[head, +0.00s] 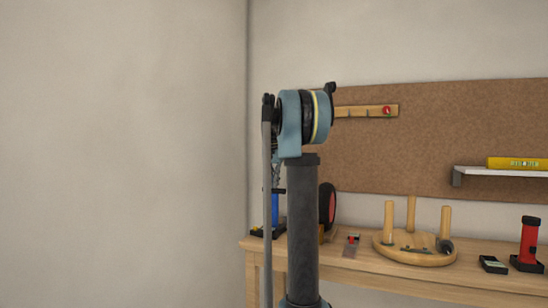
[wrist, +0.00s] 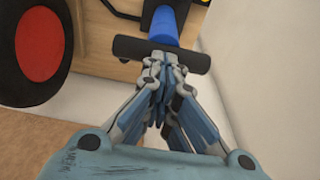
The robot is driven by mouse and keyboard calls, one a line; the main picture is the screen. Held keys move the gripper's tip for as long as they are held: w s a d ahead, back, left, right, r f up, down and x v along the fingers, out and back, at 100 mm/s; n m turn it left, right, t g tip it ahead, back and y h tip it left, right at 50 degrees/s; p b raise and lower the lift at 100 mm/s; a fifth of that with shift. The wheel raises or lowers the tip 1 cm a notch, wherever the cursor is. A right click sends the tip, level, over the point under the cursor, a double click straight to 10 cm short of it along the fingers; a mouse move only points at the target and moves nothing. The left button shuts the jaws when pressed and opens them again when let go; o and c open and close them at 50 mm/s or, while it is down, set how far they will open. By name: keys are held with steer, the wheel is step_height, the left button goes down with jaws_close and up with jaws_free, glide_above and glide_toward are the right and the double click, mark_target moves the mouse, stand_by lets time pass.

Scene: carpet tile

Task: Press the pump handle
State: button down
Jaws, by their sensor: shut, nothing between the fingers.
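The pump has a blue barrel (wrist: 166,22) and a black crossbar handle (wrist: 128,47). In the wrist view it is at the top middle. In the head view the blue barrel (head: 275,210) stands on the workbench, partly hidden behind my arm. My gripper (wrist: 163,62) is shut and empty. Its fingertips overlap the middle of the handle's near edge in the wrist view, very close to it. I cannot tell whether they touch. In the head view my arm mostly hides the gripper.
The wooden bench (head: 350,262) holds a red-hubbed wheel (head: 328,205) right beside the pump, a round wooden piece with pegs (head: 415,248), a small black box (head: 492,264) and a red cylinder (head: 528,243).

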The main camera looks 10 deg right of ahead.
steer(key=shift+f, duration=0.1)
step_height(320, 180, up, 14)
steer(key=s+a, duration=0.1)
steer(key=shift+s, duration=0.35)
stand_by(0.3)
steer(key=shift+a+f, duration=0.15)
steer(key=shift+a, duration=0.05)
stand_by(1.3)
